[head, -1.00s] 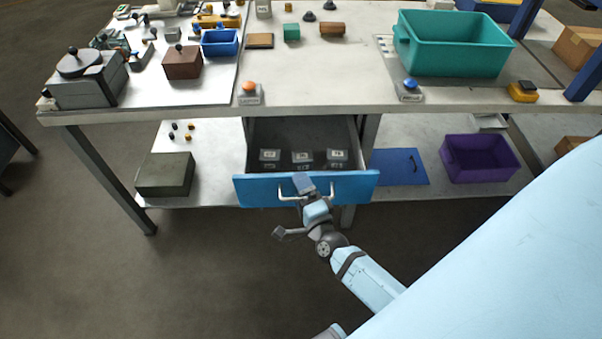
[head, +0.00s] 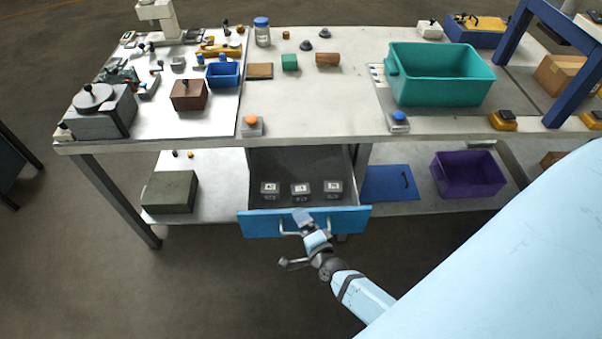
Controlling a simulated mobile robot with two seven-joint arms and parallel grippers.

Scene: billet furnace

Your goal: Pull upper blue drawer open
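The upper blue drawer (head: 262,224) under the workbench is pulled well out. Its dark inside shows, with three small grey labelled blocks (head: 300,190) standing in it. A pale U-shaped handle (head: 286,229) is on its front face. My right gripper (head: 303,218) is at the middle of this handle and appears shut on it; the fingers hide part of the bar, so the exact grip is hard to see. My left gripper is not in view.
The workbench top (head: 320,105) above holds a teal bin (head: 440,85), an orange button (head: 251,121) and a blue button (head: 399,117). The lower shelf holds a green box (head: 170,192), a blue panel (head: 385,184) and a purple bin (head: 468,176). The floor in front is clear.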

